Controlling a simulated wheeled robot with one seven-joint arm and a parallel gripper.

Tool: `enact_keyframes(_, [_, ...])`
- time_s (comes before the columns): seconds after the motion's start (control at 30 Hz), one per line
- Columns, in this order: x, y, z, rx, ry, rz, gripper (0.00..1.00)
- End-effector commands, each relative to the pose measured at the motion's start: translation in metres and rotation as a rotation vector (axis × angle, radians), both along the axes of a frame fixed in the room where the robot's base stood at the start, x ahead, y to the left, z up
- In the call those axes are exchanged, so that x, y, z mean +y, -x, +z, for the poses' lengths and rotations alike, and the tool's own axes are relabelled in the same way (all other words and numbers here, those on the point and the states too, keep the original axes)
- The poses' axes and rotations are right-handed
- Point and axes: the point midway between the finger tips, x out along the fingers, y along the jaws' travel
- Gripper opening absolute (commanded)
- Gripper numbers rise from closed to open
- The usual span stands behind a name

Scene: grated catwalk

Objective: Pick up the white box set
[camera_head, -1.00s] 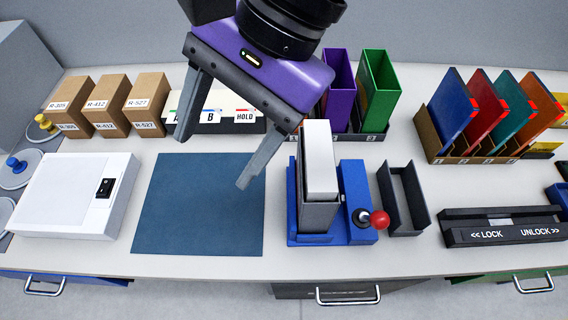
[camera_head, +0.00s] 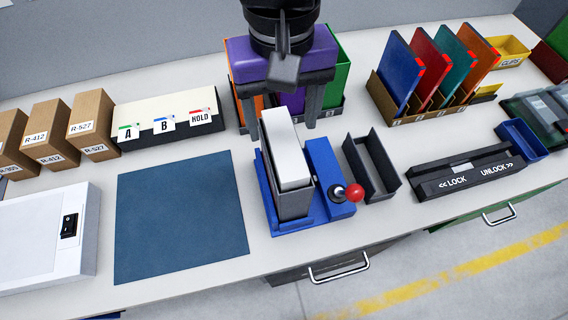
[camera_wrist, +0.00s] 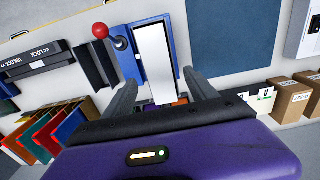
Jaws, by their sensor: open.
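The white box set (camera_head: 288,155) stands upright in a grey holder (camera_head: 294,204) on a blue fixture (camera_head: 324,165) with a red-knobbed lever (camera_head: 354,192). It also shows in the wrist view (camera_wrist: 154,62) as a long white face. My purple gripper (camera_head: 283,130) is open just behind and above the white box set in the head view. In the wrist view its two fingers (camera_wrist: 158,88) lie to either side of the box's near end. I cannot tell whether they touch it.
A dark open tray (camera_head: 371,168) stands right of the fixture, then a LOCK/UNLOCK bar (camera_head: 465,172). Purple and green upright holders (camera_head: 334,70) stand close behind my gripper. A bare blue mat (camera_head: 180,218) lies to the left. Coloured folders (camera_head: 432,75) stand at the back right.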

Motion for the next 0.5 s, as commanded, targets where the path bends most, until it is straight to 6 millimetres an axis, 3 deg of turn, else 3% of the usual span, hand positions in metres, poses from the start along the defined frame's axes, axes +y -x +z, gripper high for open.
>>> enact_keyframes(0.23, [-0.002,0.004,-0.033,0.001,-0.001,-0.001,0.66])
enact_keyframes(0.5, [-0.002,0.004,-0.04,0.0,-0.001,-0.001,0.66])
